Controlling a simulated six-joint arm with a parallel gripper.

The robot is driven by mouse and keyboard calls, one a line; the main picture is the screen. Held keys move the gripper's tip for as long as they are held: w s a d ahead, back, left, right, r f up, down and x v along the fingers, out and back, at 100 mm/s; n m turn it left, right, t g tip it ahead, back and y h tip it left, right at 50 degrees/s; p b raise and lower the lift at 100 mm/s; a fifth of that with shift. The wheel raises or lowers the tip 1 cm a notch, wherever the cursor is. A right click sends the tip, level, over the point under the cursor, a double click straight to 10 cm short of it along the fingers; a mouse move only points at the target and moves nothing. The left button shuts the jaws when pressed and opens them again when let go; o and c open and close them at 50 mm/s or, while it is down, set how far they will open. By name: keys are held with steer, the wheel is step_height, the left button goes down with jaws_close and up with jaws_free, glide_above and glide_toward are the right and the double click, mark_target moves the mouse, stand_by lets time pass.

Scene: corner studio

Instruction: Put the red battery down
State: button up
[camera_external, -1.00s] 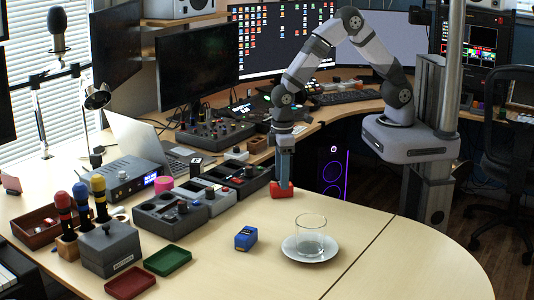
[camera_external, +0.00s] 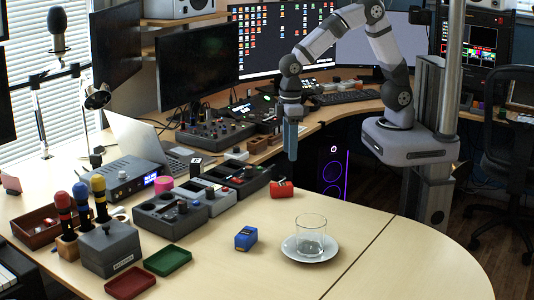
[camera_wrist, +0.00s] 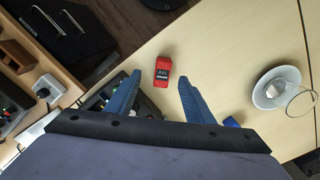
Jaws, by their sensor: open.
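The red battery (camera_external: 282,189) lies on the light wooden table near its back edge, beside the black control boxes. In the wrist view the red battery (camera_wrist: 162,71) lies on the table ahead of the fingertips, between their lines, and nothing touches it. My gripper (camera_external: 291,158) hangs above the red battery, pointing down, clear of it. In the wrist view my gripper (camera_wrist: 158,78) has its two blue fingers spread wide with nothing between them.
A blue battery (camera_external: 245,238) stands on the table nearer the front. A glass (camera_external: 311,236) stands on a white saucer (camera_external: 289,252) to its right. A green tray (camera_external: 168,262) and a red tray (camera_external: 130,283) lie at the front left. The right table part is clear.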

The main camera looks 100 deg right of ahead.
steer(key=s+d+f, duration=0.1)
steer(key=s+d, duration=0.2)
steer(key=s, duration=1.1)
steer(key=shift+s+d+f, duration=0.15)
steer(key=shift+s+f, duration=0.1)
steer(key=shift+s, duration=0.05)
step_height(320, 180, up, 5)
steer(key=p, duration=0.5)
steer(key=shift+r, duration=0.15)
